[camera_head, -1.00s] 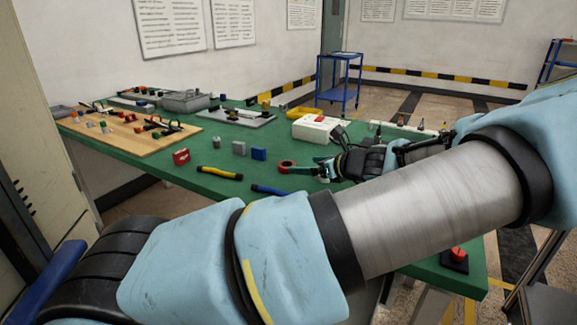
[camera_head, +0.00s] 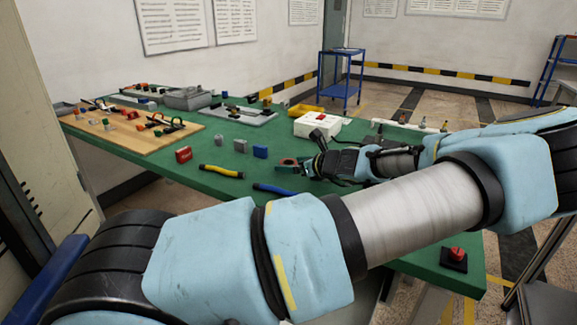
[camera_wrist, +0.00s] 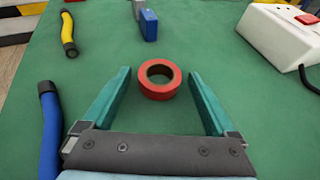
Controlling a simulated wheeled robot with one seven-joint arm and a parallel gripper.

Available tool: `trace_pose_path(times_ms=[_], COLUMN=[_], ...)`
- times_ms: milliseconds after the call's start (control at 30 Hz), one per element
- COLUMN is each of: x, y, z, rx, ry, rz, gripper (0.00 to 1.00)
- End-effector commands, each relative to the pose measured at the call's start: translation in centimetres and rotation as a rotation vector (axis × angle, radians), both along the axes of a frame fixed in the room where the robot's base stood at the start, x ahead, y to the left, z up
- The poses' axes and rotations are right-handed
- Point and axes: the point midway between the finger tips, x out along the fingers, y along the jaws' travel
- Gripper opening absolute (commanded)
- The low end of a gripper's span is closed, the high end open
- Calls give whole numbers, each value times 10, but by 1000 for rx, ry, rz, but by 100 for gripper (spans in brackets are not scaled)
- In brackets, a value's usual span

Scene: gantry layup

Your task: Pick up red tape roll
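The red tape roll (camera_wrist: 159,92) lies flat on the green table (camera_wrist: 205,50) in the wrist view, its dark hole facing up. My gripper (camera_wrist: 165,85) is open, with one teal finger on each side of the roll. The roll sits near the fingertips with a gap to each finger, and nothing is held. In the head view the roll (camera_head: 288,161) is partly hidden by my gripper (camera_head: 295,163).
A yellow-black tool (camera_wrist: 68,32) and a blue-black tool (camera_wrist: 50,130) lie to the left. A blue block (camera_wrist: 148,24) stands beyond the roll. A white box with a red button (camera_wrist: 285,35) is at right. A wooden board (camera_head: 125,135) with parts lies far left.

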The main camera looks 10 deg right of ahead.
Motion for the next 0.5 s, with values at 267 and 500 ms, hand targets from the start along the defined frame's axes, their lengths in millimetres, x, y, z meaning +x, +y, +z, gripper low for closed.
trace_pose_path(times_ms=[267, 500], x=[0, 0], y=[0, 0], z=[0, 0], rx=[0, 0], ry=[0, 0], rz=[0, 0], gripper=[60, 32])
